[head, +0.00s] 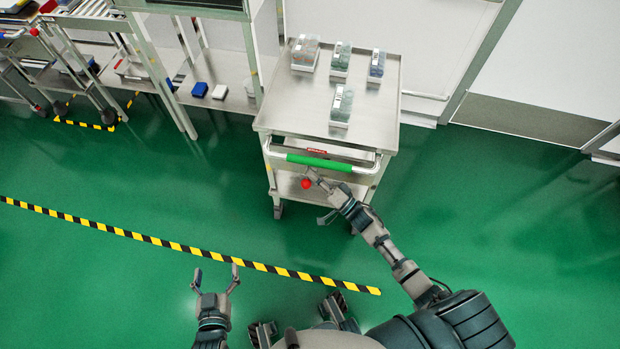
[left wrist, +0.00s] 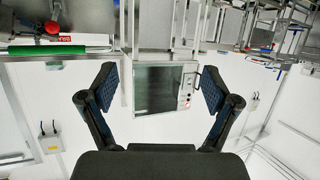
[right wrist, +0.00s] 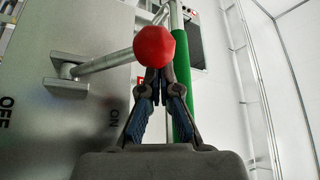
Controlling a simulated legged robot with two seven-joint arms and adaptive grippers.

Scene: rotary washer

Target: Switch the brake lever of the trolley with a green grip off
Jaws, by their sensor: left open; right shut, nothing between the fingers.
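The trolley (head: 283,122) with a green grip (head: 319,162) stands ahead of me. Its brake lever ends in a red ball knob (head: 306,184) below the grip. In the right wrist view the lever rod (right wrist: 105,62) runs from a bracket on the metal panel to the red knob (right wrist: 153,45), on the side of the "ON" mark; "OFF" is at the left edge. My right gripper (right wrist: 158,75) is shut and empty, its fingertips right at the knob; I cannot tell if they touch. My left gripper (head: 217,275) is open and empty, away from the trolley, above the floor.
Several small bins (head: 341,104) stand on the trolley top. A workbench (head: 215,85) and another trolley (head: 60,75) are at the left. A yellow-black floor stripe (head: 190,251) crosses in front of me. The green floor right of the trolley is clear.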

